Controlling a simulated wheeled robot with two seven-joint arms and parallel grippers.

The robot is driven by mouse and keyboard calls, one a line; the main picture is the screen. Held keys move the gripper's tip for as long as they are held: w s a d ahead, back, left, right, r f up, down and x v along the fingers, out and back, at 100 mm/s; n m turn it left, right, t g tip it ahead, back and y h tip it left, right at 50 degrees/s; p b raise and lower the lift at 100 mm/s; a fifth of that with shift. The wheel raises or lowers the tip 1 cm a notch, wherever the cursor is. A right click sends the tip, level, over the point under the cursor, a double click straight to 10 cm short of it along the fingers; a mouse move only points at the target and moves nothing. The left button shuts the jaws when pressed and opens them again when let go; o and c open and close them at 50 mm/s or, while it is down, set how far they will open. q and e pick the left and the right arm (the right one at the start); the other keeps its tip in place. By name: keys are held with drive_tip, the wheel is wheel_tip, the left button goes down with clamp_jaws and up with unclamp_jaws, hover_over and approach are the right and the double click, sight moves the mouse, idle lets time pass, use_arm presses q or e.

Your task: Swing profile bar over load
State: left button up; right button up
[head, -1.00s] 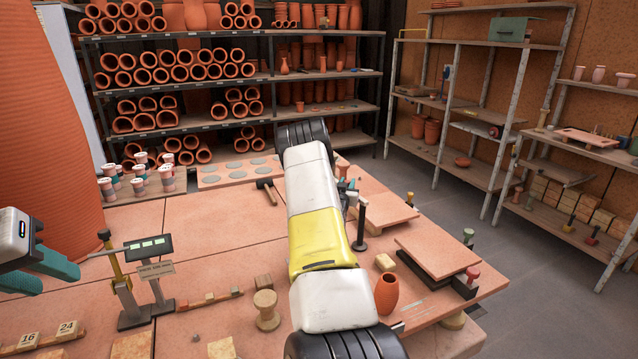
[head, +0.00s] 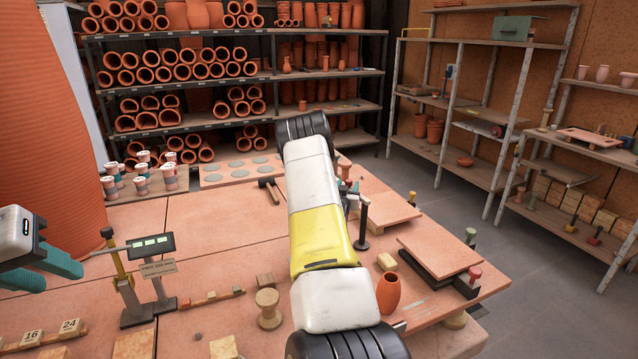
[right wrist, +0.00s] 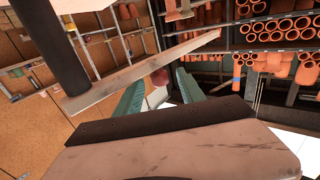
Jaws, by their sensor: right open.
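In the head view my right arm reaches away across the bench and largely hides its own gripper (head: 351,196), beside a black post (head: 362,228). In the right wrist view the teal fingers (right wrist: 160,97) are apart. A reddish-brown knob (right wrist: 160,77) shows between or just beyond them; I cannot tell if they touch it. A long pale bar (right wrist: 145,75), probably the profile bar, runs slantwise beyond the fingers, by a dark post (right wrist: 52,50). Which load is meant is unclear. My left gripper (head: 45,270) is at the left edge; its finger gap is unclear.
An orange vase (head: 389,293) and a stacked slab (head: 440,248) stand right of my arm. A display stand (head: 152,247) and a wooden spool (head: 268,308) stand to its left. Racks of clay pipes (head: 180,75) stand behind.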

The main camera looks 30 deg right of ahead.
drive_tip(key=shift+v, duration=2.55)
